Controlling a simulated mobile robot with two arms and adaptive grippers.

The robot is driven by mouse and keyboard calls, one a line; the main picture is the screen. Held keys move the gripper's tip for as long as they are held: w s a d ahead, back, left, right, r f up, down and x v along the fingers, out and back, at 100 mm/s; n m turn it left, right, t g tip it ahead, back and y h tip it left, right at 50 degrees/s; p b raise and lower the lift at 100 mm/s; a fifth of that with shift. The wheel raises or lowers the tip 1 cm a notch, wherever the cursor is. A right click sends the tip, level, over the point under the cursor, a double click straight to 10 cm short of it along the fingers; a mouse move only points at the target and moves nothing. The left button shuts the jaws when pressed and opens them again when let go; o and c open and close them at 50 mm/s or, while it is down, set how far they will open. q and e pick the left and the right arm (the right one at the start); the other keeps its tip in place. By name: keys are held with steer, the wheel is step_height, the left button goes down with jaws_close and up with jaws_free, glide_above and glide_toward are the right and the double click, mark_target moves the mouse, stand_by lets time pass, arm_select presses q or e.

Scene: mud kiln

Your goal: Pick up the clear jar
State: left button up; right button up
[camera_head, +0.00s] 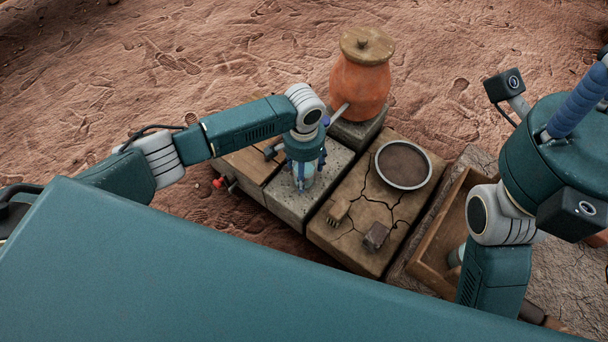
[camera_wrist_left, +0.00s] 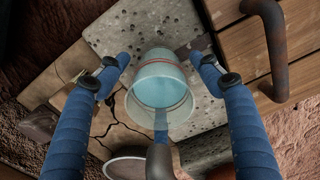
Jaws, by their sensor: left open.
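In the left wrist view, my left gripper's (camera_wrist_left: 160,88) blue fingers are open around the jar, with a clear gap at the left and right ones.
An orange lidded pot (camera_head: 361,88) stands behind the blocks. A cracked tan block (camera_head: 338,237) holds a round dark dish (camera_head: 404,165) and small lumps. A wooden crate (camera_head: 432,250) is to its right. A dark handle (camera_wrist_left: 274,45) rises close to the left gripper.

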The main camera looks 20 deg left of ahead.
arm_select(q)
steer(key=c, duration=1.4)
steer(key=shift+o, duration=0.2)
steer(key=shift+r, duration=0.15)
